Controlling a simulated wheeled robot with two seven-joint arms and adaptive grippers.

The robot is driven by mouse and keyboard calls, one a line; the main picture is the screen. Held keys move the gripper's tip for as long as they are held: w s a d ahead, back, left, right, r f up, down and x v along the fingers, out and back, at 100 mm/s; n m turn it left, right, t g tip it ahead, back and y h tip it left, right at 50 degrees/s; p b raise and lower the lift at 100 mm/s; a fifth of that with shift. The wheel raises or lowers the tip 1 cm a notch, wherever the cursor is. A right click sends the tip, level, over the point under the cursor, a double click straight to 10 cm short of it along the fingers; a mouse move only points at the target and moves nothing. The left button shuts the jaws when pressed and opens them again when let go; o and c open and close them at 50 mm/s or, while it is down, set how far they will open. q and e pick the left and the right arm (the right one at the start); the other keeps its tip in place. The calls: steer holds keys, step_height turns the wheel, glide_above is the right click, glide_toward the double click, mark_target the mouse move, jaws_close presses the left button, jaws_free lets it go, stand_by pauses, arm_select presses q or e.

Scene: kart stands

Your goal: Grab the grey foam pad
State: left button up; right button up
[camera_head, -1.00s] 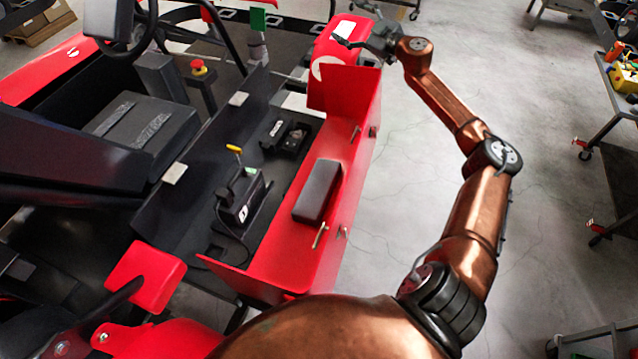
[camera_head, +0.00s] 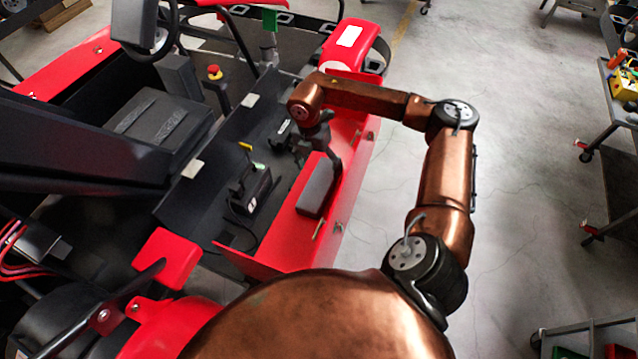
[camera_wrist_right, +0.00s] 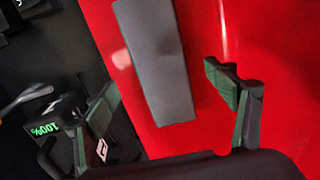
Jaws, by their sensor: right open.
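The grey foam pad (camera_head: 316,190) is a long dark-grey block lying on the red side panel of the kart. In the right wrist view the pad (camera_wrist_right: 155,62) lies beyond the fingers, its near end in the gap between them. My right gripper (camera_head: 322,156) is above the panel at the pad's far end, partly hidden by its own wrist. In the wrist view the right gripper (camera_wrist_right: 166,90) is open and empty, one finger to each side of the pad's line. My left gripper is out of view.
The red panel (camera_head: 285,240) has small brass fittings on its outer edge. A black battery-like box (camera_head: 250,192) with a yellow handle sits in the tray left of the pad. The box's green display (camera_wrist_right: 45,130) is close to the left finger. Open floor lies to the right.

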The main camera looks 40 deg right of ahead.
mark_target(320, 181)
steer(key=f, duration=0.2)
steer(key=shift+s+d+f, duration=0.15)
steer(key=shift+s+f, duration=0.1)
steer(key=shift+f, duration=0.1)
steer(key=f, duration=0.2)
steer(key=f+p, duration=0.1)
steer(key=f, duration=0.1)
steer(key=shift+s, duration=0.25)
steer(key=shift+f, duration=0.5)
steer(key=c, duration=1.1)
steer(key=shift+c, duration=0.2)
